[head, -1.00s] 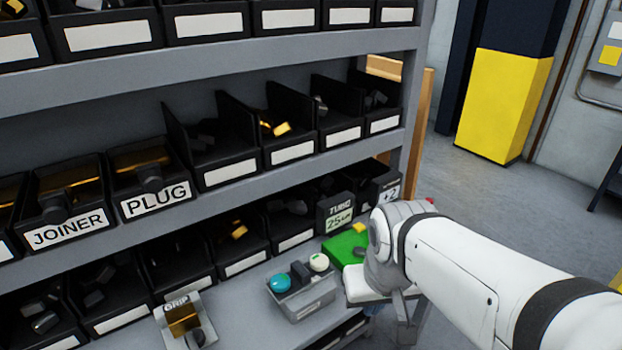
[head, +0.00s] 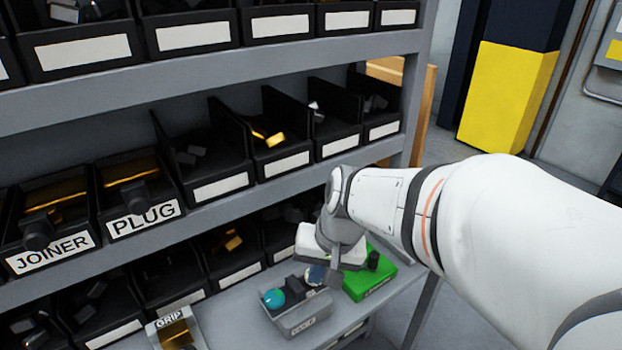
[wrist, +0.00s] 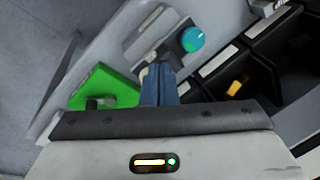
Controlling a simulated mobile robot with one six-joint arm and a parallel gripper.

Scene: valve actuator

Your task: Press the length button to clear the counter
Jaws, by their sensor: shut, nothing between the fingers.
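My gripper (head: 316,276) is shut and empty, its blue-grey fingertips over the right end of a small grey control box (head: 306,318). That box carries a teal knob (head: 273,299) and a dark switch (head: 295,287); the cream button beside them is hidden by my gripper. In the wrist view my closed fingers (wrist: 158,85) point at the grey box (wrist: 150,32), with the teal knob (wrist: 192,39) in clear sight. I cannot tell whether the fingertips touch the box. A green box (head: 366,285) stands just right of my gripper. No button label for length is readable.
Shelves of black bins rise behind, with bins labelled JOINER (head: 48,254) and PLUG (head: 143,217). A GRIP holder (head: 180,330) stands at the left of the lower shelf. A yellow-wrapped column (head: 505,95) and open floor lie to the right.

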